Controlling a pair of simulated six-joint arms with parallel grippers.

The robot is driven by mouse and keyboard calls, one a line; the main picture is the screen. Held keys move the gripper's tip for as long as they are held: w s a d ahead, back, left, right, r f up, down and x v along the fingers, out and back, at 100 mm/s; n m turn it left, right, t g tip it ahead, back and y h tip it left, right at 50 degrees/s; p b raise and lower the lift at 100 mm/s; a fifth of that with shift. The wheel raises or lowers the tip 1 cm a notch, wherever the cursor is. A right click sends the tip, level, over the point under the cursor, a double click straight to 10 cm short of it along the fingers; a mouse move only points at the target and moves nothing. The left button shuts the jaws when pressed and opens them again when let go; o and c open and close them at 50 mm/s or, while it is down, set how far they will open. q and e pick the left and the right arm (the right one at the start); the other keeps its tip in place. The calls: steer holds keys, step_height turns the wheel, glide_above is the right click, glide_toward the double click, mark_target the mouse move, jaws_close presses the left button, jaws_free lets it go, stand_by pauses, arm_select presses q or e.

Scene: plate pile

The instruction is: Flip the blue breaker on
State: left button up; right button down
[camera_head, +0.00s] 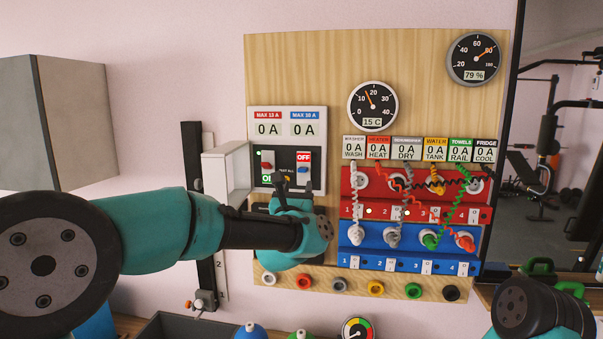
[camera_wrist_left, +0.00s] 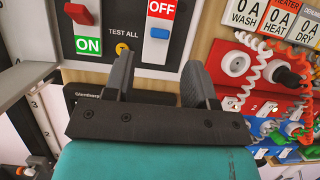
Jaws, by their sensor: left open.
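The breaker box (camera_head: 287,124) hangs on the left of a wooden board. The blue breaker (camera_head: 303,170) is on its right side, with a red OFF label (camera_head: 303,156) above it; the blue breaker also shows in the left wrist view (camera_wrist_left: 159,33), its blue lever low in a white slot. The red breaker (camera_head: 267,158) sits to its left, above a green ON label (camera_wrist_left: 89,45). My left gripper (camera_head: 293,188) is open and empty just below the breakers; in the left wrist view its fingers (camera_wrist_left: 160,82) stand apart below the blue lever, not touching it. My right gripper is out of view.
An opened white cover (camera_head: 226,172) stands left of the breakers. Red (camera_head: 385,186) and blue socket strips (camera_head: 375,262) with coiled cords lie to the right. Colored sockets (camera_head: 376,289) line the board's bottom. A grey cabinet (camera_head: 70,110) hangs at left.

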mark_target(300, 169)
arm_select(q)
steer(key=x, duration=0.7)
steer(key=shift+w, duration=0.25)
steer(key=c, duration=0.9)
steer(key=shift+r, duration=0.1)
steer(key=shift+a+r+g, duration=0.1)
steer(key=shift+r+g, duration=0.05)
steer(key=shift+g, duration=0.45)
steer(key=shift+r+g+y, duration=0.1)
steer(key=shift+g+y, duration=0.2)
steer(key=shift+g, duration=0.4)
steer(key=shift+w+g, duration=0.2)
steer(key=shift+g, duration=0.8)
steer(key=shift+r+g, duration=0.3)
steer(key=shift+r, duration=0.05)
